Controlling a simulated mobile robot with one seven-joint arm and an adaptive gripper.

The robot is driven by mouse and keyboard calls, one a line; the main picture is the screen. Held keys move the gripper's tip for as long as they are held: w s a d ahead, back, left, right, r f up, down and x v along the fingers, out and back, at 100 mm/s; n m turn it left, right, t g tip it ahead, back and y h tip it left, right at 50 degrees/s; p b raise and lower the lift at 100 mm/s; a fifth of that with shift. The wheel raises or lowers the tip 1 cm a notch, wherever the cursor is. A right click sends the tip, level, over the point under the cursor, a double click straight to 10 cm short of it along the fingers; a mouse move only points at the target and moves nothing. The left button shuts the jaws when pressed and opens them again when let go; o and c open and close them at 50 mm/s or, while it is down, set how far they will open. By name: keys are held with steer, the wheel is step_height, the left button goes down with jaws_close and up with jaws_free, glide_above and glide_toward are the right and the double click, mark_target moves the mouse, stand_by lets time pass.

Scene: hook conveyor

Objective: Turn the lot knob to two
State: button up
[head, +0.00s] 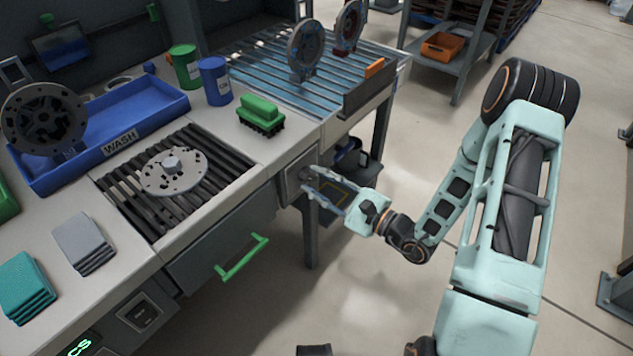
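A small grey panel (293,179) is set in the front of the counter, below the green brush. A small round part, likely the lot knob (305,174), shows on it, partly covered by my fingertips. Its pointer and any numbers are too small to read. My gripper (307,181) reaches in from the right with its two fingers spread apart, tips at the panel. I cannot tell whether the fingers touch the knob.
A drawer with a green handle (242,258) sticks out left of the panel. Above are a green brush (261,113), a slatted grate (130,205) with a perforated disc (174,171), and a blue tray (150,107). A counter leg stands below the panel.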

steer(key=shift+w+a, duration=0.1)
steer(key=shift+w, duration=0.05)
steer(key=shift+c, duration=0.3)
jaws_close()
